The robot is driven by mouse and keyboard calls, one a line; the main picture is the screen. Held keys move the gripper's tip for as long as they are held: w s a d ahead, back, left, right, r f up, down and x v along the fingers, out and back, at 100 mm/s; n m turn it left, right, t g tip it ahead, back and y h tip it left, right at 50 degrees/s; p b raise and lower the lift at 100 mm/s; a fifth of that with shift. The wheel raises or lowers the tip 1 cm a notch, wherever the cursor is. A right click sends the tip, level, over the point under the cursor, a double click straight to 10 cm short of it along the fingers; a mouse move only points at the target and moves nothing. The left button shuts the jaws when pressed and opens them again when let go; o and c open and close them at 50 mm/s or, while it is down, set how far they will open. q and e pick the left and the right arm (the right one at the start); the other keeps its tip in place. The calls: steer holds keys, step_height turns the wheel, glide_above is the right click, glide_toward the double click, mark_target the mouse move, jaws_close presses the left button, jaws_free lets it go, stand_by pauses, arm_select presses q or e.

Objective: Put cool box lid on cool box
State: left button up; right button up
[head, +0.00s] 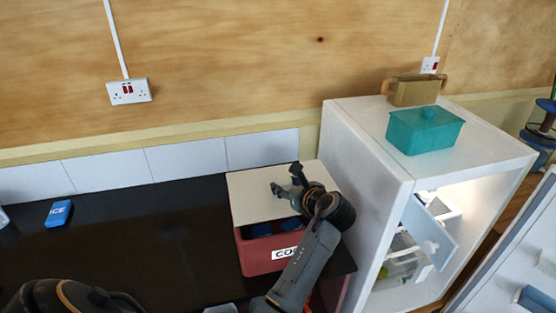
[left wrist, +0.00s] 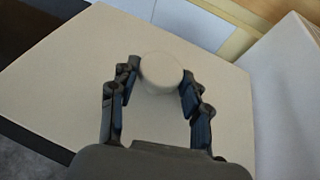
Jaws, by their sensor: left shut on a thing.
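The cool box (head: 250,262) is a red box with a white label on its front, standing on the black counter in the head view. The cream cool box lid (head: 252,196) is above its back part. The front of the box shows open under the lid's near edge, with dark blue things (head: 261,229) inside. My left gripper (head: 291,181) is over the lid. In the left wrist view its fingers (left wrist: 160,85) are shut on the lid's round knob (left wrist: 161,73). I cannot tell whether the lid touches the box. My right gripper is not in view.
A blue ice pack (head: 59,213) lies on the black counter (head: 130,240) at left. The counter's middle is clear.

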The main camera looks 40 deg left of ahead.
arm_select(q)
steer(key=shift+w+a+r, duration=0.2)
steer(key=shift+w+a, duration=0.15)
steer(key=shift+a, duration=0.15)
steer(key=shift+w+a, duration=0.1)
steer(key=shift+d+r, duration=0.1)
steer(key=shift+d, duration=0.15)
steer(key=shift+s+d, duration=0.15)
steer(key=shift+s, duration=0.1)
steer(key=shift+w+a+f, duration=0.15)
steer(key=shift+a+f, duration=0.05)
steer(key=shift+f, duration=0.6)
steer(key=shift+d+f+b, duration=0.1)
steer(key=shift+f+b, duration=0.25)
steer(key=shift+f, duration=1.2)
step_height(320, 180, down, 3)
steer(key=shift+f, duration=0.1)
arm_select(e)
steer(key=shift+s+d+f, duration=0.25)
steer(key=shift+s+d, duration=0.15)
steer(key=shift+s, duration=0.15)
arm_select(q)
steer(key=shift+f, duration=0.25)
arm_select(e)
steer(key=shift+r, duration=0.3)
